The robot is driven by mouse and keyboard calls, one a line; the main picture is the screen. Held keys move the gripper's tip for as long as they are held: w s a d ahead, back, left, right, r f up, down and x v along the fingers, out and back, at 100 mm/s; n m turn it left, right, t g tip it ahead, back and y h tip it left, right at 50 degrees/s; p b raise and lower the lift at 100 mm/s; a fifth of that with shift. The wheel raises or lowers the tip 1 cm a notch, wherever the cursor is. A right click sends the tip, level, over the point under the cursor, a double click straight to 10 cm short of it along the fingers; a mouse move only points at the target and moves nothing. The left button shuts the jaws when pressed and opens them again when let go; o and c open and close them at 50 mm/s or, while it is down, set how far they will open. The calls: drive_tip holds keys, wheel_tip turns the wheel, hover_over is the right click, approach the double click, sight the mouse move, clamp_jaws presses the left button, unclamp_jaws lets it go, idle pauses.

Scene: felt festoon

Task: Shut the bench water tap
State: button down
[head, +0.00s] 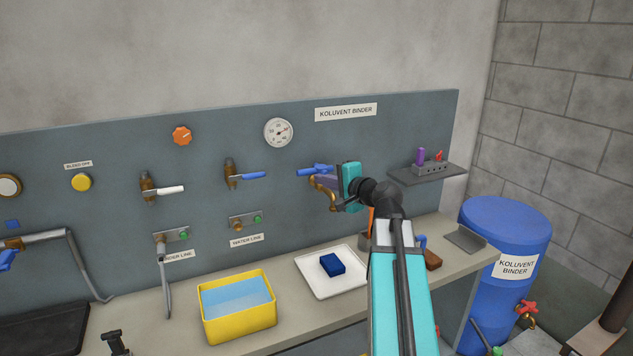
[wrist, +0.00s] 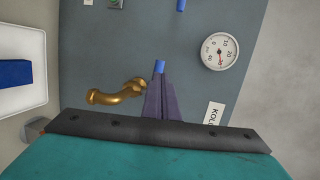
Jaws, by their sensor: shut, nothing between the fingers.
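A brass tap (head: 325,192) with a curved spout is on the grey wall panel, above the bench. Its blue lever handle (head: 314,170) points left in the head view. My gripper (head: 326,181) is shut and empty, right at this tap. In the wrist view the brass spout (wrist: 116,94) is left of my closed dark fingers (wrist: 163,92). The blue handle tip (wrist: 159,66) shows just beyond the fingertips, and the fingers hide the rest of it. I cannot tell whether they touch it.
A blue-lever valve (head: 246,176) and a white-lever valve (head: 164,189) are on the panel to the left, with a gauge (head: 278,132) above. Below are a yellow water basin (head: 238,325) and a white tray (head: 312,286) with a blue block (head: 332,264). A shelf (head: 448,170) juts out at right.

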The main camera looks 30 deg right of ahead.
drive_tip(key=shift+a+b+v, duration=0.2)
drive_tip(key=shift+v, duration=0.75)
drive_tip(key=shift+a+b+v, duration=0.15)
drive_tip(key=shift+b+v, duration=0.1)
drive_tip(key=shift+v, duration=0.7)
drive_tip(key=shift+a+b+v, duration=0.2)
drive_tip(key=shift+v, duration=0.75)
drive_tip(key=shift+s, duration=0.1)
drive_tip(key=shift+s, duration=0.1)
